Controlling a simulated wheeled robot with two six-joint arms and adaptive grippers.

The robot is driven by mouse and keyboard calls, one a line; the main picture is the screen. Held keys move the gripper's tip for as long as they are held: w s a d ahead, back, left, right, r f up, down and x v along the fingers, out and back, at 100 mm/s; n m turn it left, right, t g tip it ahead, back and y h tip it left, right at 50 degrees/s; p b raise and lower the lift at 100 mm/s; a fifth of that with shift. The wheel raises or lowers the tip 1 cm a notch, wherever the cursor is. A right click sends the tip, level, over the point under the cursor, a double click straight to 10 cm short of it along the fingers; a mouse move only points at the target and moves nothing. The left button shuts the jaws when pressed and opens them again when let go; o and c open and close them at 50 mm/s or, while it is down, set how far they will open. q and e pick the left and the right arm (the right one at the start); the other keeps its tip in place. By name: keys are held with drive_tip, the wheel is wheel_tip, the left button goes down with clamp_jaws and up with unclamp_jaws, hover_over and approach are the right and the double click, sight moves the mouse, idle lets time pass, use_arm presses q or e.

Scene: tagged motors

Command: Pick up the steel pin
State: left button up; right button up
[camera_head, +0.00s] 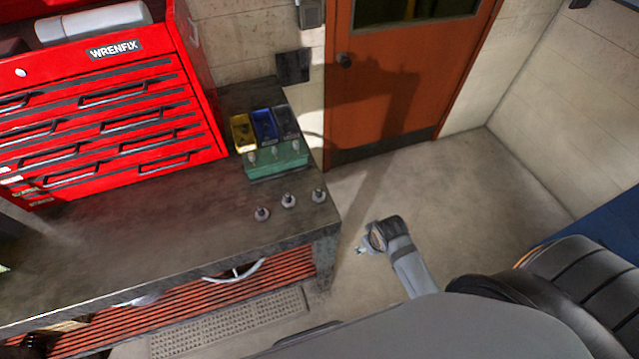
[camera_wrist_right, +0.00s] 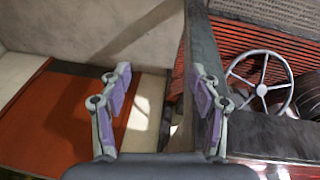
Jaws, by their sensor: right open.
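Three small grey metal pieces stand apart in a row near the right end of the bench: a left one (camera_head: 262,214), a middle one (camera_head: 288,201) and a right one (camera_head: 319,195). They are too small to tell which is the steel pin. Behind them, a green block (camera_head: 278,162) has similar small pieces at its top edge. My right gripper (camera_head: 364,248) is beyond the bench's right end, apart from all of these. In the right wrist view my right gripper (camera_wrist_right: 160,84) is open with nothing between its fingers. My left gripper is not in view.
The dark bench top (camera_head: 150,235) is clear in front of the pieces. Yellow (camera_head: 242,133), blue (camera_head: 264,125) and dark (camera_head: 286,122) bins stand behind the green block. A red tool chest (camera_head: 105,100) fills the back left. A spoked wheel (camera_wrist_right: 261,84) shows below the bench.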

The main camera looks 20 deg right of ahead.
wheel_tip(320, 180, up, 8)
drive_tip(key=w+n+p, duration=0.1)
drive_tip(key=w+p, duration=0.1)
drive_tip(key=n+g+y+p, duration=0.1)
drive_tip(key=n+g, duration=0.2)
drive_tip(key=n, duration=1.5)
approach(319, 189)
drive_tip(key=shift+s+d+f, duration=0.1)
drive_tip(key=shift+d+f, duration=0.3)
drive_tip(key=shift+d, duration=0.05)
drive_tip(key=shift+s+f+n+p, duration=0.15)
drive_tip(key=shift+f+n+p, duration=0.15)
drive_tip(key=shift+f+p, duration=0.05)
wheel_tip(319, 189, down, 4)
drive_tip(key=shift+r+p, duration=0.1)
drive_tip(key=shift+p, duration=0.35)
drive_tip(key=shift+f, duration=0.4)
drive_tip(key=shift+a+f+p, duration=0.15)
drive_tip(key=shift+f+p, duration=0.1)
drive_tip(key=shift+p, duration=0.1)
drive_tip(key=f, duration=0.1)
drive_tip(key=f+p, duration=0.1)
drive_tip(key=f, duration=0.1)
drive_tip(key=shift+a+f, duration=0.3)
drive_tip(key=shift+f, duration=0.5)
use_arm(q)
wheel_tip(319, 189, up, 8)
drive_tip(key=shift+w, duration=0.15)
use_arm(e)
clamp_jaws()
